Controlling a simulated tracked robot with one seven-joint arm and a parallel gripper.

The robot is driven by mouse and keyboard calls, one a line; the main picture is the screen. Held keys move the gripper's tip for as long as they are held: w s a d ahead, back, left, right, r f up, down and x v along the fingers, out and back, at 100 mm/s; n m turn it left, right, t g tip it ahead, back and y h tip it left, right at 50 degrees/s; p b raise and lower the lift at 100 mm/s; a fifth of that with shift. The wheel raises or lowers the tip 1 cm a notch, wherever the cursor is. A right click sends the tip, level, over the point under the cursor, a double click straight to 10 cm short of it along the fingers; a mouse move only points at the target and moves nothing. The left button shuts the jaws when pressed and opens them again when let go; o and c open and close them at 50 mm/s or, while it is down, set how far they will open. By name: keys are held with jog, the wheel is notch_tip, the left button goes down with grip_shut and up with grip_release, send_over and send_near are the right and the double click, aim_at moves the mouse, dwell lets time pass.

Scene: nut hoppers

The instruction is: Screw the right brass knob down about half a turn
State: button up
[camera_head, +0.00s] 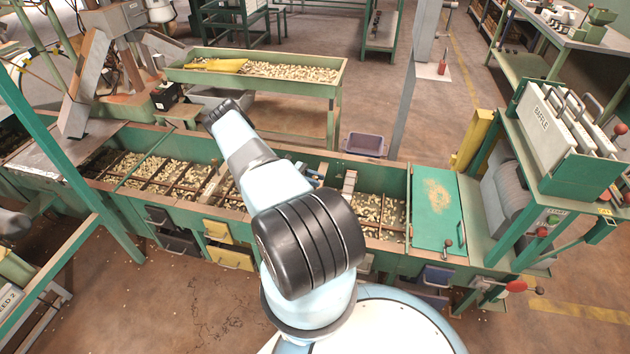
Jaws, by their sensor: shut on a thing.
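The right brass knob cannot be made out in the head view; my arm covers part of the hopper line. My arm rises from the bottom middle, with its dark ribbed joint in front of the long green nut trough (130,191). A small pale upright block (350,181) stands in the trough just right of my arm.
A green lid (437,212) covers the trough's right end. A raised nut tray (290,73) stands behind. Yellow drawers (230,258) sit under the trough front. A green baffle rack (570,150) and red-knobbed levers (516,286) stand at right. A green post crosses the left.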

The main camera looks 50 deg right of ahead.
jog(key=shift+m+y, duration=0.4)
jog(key=shift+y, duration=0.2)
jog(key=o, duration=1)
jog(key=shift+c, duration=0.2)
jog(key=shift+w, duration=0.1)
jog(key=v, duration=1.3)
jog(key=shift+w+f, duration=0.2)
jog(key=shift+w, duration=0.1)
jog(key=shift+a, duration=0.1)
